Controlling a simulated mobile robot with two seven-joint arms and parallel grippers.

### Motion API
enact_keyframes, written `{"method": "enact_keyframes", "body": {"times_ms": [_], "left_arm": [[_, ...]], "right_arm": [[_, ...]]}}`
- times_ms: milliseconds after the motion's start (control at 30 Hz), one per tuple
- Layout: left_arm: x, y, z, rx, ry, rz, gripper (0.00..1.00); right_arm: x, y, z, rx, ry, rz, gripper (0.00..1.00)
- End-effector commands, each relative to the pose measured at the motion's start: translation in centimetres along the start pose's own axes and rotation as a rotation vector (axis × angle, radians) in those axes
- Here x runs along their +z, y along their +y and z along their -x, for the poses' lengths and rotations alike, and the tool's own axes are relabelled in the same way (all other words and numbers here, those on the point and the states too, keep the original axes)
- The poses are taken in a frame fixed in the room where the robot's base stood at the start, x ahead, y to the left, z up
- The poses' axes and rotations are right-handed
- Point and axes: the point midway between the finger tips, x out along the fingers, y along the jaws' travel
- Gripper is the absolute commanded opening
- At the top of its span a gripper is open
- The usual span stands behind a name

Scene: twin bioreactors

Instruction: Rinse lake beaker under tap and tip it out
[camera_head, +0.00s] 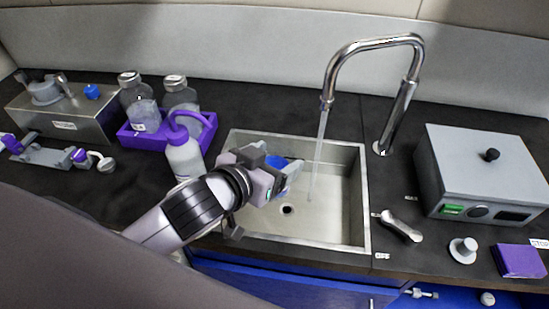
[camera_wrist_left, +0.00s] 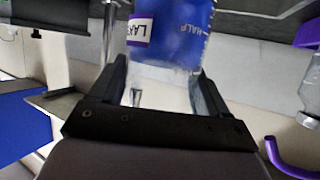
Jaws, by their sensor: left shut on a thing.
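My left gripper (camera_head: 276,172) reaches over the left part of the sink (camera_head: 335,225) and is shut on the lake beaker (camera_head: 292,169). The beaker is clear, with blue inside, and the gripper partly hides it in the head view. In the left wrist view, the beaker (camera_wrist_left: 178,35) sits between both fingers, with a purple-edged label and a "HALF" mark. The tap (camera_head: 372,44) stands behind the sink, and a thin water stream (camera_head: 319,150) falls from its spout, just right of the beaker and apart from it. My right gripper is not in view.
A purple tray (camera_head: 140,142) with several bottles stands left of the sink, near a purple-topped wash bottle (camera_head: 185,158). A tap lever (camera_head: 402,226) lies right of the sink beside an "OFF" mark. A grey box (camera_head: 480,170) stands farther right. The right part of the sink is clear.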

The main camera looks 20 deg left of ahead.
Motion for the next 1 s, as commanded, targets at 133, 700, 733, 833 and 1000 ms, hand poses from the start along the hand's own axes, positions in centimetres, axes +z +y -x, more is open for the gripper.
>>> {"method": "enact_keyframes", "body": {"times_ms": [133, 700, 733, 833, 1000], "left_arm": [[-0.4, 2.4, -0.5, 0.084, 0.000, -0.041, 0.44], [-2.2, 3.4, -5.7, 0.096, -0.001, -0.047, 0.44], [-2.4, 3.4, -6.0, 0.096, -0.001, -0.047, 0.44], [-2.8, 3.5, -7.1, 0.096, -0.002, -0.047, 0.44], [-3.9, 3.8, -8.8, 0.096, -0.004, -0.044, 0.44]], "right_arm": [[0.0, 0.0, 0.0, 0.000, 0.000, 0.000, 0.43], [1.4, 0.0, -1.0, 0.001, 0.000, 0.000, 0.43], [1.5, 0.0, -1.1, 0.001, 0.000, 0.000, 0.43], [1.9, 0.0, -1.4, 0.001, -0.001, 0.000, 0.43], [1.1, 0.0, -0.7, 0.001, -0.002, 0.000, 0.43]]}}
